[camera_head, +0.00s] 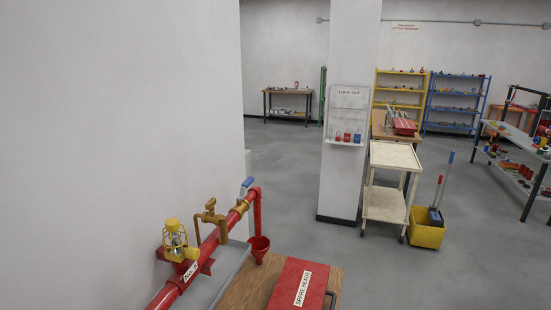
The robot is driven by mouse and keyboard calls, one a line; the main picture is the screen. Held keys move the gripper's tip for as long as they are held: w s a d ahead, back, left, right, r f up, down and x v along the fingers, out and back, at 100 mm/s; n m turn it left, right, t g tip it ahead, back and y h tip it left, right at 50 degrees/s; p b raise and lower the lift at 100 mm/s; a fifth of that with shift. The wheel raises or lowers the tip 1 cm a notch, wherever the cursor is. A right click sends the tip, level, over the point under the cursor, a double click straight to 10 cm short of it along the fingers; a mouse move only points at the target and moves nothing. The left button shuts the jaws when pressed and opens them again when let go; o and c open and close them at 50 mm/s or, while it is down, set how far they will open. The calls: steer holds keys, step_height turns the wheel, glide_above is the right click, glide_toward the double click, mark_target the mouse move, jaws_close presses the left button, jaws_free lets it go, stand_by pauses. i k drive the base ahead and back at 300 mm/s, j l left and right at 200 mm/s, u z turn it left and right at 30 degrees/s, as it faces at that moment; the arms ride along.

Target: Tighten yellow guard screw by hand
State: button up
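A yellow wire guard (175,241) stands around a sprinkler head on the red pipe (209,246) at the lower left. It has a yellow cap (172,224) on top. A yellow round part (192,254) sits low on its right side; I cannot tell if this is the guard screw, nor how tight any screw is. A white tag (190,271) with lettering is on the red fitting below. My gripper is not in view.
A red SPARE HEADS box (286,284) lies on a wooden top (252,284). The white wall (110,130) is close on the left. Open floor (285,170) lies beyond.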

mark_target(191, 253)
steer(key=u, duration=1.35)
